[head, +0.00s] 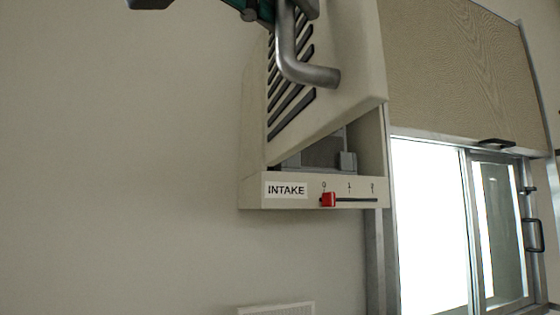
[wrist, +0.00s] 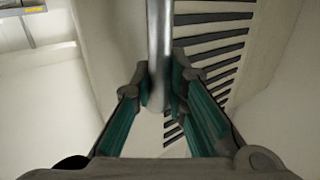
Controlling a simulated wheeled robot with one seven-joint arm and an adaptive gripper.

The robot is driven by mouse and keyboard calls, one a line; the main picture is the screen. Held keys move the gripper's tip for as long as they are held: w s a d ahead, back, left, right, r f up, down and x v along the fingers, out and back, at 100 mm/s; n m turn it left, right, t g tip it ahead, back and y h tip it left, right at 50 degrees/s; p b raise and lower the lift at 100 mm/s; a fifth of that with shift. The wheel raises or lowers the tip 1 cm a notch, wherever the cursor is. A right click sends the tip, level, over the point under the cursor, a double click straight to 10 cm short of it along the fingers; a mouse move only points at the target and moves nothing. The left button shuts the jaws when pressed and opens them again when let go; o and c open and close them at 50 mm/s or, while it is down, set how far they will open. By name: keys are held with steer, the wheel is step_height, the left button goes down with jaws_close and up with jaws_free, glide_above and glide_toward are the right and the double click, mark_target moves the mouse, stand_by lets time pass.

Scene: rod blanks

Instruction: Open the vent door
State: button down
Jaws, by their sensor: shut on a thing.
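The vent door (head: 345,100) is a beige panel with dark slanted slots. It stands ajar, with a wedge-shaped gap between it and the vent housing (head: 248,192) marked INTAKE. Grey parts show inside the gap. My gripper (wrist: 160,88) is shut on this bar, with a green-padded finger on each side. In the head view only part of my gripper shows, at the top edge.
A red slider (head: 328,199) sits at the 0 end of its slot on the housing. To the right are a wood-grain panel (head: 450,65) and a bright window (head: 430,220) with dark handles. A pale grille (head: 278,309) is low on the wall. The wall left of the vent is bare.

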steer(key=shift+a, duration=0.2)
steer(key=c, duration=1.6)
jaws_free()
steer(key=shift+o, duration=0.2)
steer(key=shift+d, duration=0.1)
